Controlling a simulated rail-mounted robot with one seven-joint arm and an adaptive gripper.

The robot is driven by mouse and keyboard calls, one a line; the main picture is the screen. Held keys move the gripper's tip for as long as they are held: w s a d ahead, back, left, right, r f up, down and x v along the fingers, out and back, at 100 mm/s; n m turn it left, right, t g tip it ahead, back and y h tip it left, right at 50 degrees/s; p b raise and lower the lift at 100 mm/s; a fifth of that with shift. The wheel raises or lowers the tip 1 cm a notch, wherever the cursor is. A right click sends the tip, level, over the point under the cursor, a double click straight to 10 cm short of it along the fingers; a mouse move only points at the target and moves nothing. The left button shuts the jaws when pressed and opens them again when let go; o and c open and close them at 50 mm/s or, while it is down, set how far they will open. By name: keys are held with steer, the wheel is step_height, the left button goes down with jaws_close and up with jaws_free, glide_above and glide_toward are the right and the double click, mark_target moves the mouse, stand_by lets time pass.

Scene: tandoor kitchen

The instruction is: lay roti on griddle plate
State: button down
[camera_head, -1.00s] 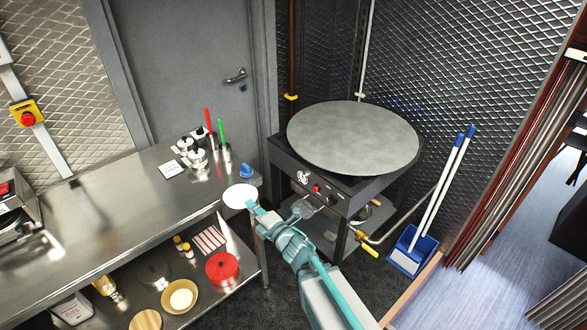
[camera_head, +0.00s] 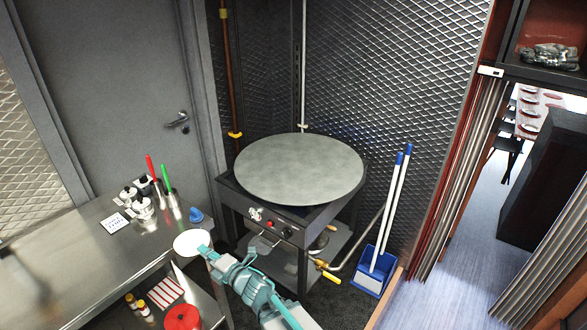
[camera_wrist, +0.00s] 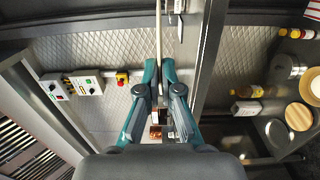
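The roti (camera_head: 188,241) is a pale round disc, held at its edge by my gripper (camera_head: 207,252) in the head view. It appears in front of the steel counter's right end, left of and lower in the picture than the griddle. In the wrist view, my gripper (camera_wrist: 160,72) has its fingers closed together on the roti (camera_wrist: 159,42), which shows edge-on as a thin pale strip. The griddle plate (camera_head: 298,170) is a large round grey disc on a dark burner stand. Its top looks bare, and the roti is apart from it.
The steel counter (camera_head: 70,255) holds lidded pots, a red and a green handled utensil (camera_head: 165,180) and a blue item (camera_head: 197,215). A blue dustpan (camera_head: 369,283) with long handles stands right of the griddle. A yellow-handled gas pipe (camera_head: 328,274) juts out below it.

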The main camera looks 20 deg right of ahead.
steer(key=w+d+f+m+h+b, duration=0.15)
steer(key=w+d+m+h, duration=0.35)
steer(key=w, duration=0.6)
step_height(320, 180, up, 9)
steer(key=m+g+h+b, duration=0.4)
steer(key=m+g+h, duration=0.2)
steer(key=m+h, duration=0.55)
glide_above(283, 189)
steer(key=n+h, duration=0.1)
steer(key=h, duration=0.1)
steer(key=shift+y, duration=0.25)
steer(key=shift+s+a+f+b, duration=0.1)
steer(key=shift+f+b, duration=1.15)
steer(key=shift+f, duration=1.2)
steer(key=shift+a+f+b, duration=0.1)
steer(key=shift+f+b, duration=1.15)
steer(key=shift+f, duration=1.15)
steer(key=c, duration=1.5)
jaws_free()
